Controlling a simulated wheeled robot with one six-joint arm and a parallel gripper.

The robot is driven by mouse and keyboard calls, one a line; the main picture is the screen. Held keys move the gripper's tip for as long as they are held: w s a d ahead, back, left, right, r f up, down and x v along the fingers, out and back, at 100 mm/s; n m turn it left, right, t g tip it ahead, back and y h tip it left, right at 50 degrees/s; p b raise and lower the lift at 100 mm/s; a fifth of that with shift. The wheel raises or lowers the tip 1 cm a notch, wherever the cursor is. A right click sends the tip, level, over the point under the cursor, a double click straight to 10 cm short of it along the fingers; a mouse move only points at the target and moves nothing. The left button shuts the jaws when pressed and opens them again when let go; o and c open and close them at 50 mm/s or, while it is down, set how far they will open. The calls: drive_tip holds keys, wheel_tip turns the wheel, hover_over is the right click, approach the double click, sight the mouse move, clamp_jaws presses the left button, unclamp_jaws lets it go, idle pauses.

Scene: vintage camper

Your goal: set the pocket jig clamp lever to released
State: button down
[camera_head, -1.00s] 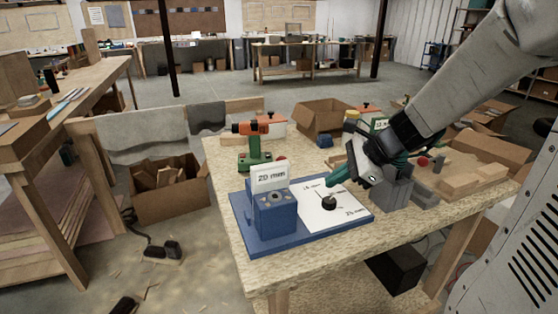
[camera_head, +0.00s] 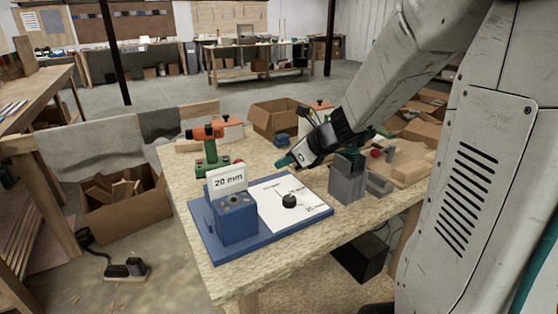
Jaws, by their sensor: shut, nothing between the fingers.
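A blue block (camera_head: 233,218) with a "20 mm" card (camera_head: 227,181) stands on a blue base plate (camera_head: 222,253) near the table's front. A white dial sheet (camera_head: 312,207) with a black knob (camera_head: 289,201) lies beside it; its small print is unclear. A green stand with an orange-red handle-like top (camera_head: 208,131) stands behind the block. I cannot tell which part is the pocket jig's clamp lever. My gripper (camera_head: 281,161) is shut and empty, its teal fingertips pointing left, above and behind the knob, apart from it. My arm hides part of the table's back.
A grey block (camera_head: 347,181) stands right of the blue plate, close to my wrist. Wooden pieces (camera_head: 407,162) lie to its right. An open cardboard box (camera_head: 276,117) is at the back. A box of offcuts (camera_head: 124,202) stands on the floor left of the table.

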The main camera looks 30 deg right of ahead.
drive_tip(key=x, duration=0.7)
drive_tip(key=shift+w+a+f, duration=0.15)
drive_tip(key=shift+f, duration=0.1)
drive_tip(key=shift+w+a+r, duration=0.15)
drive_tip(key=shift+w+a, duration=0.2)
drive_tip(key=shift+w, duration=0.2)
drive_tip(key=shift+w+a+r, duration=0.15)
drive_tip(key=shift+w+a, duration=0.15)
drive_tip(key=shift+w, duration=0.2)
drive_tip(key=shift+w+a+r, duration=0.15)
drive_tip(key=shift+w+a, duration=0.15)
drive_tip(key=shift+w, duration=0.3)
drive_tip(key=shift+w, duration=0.2)
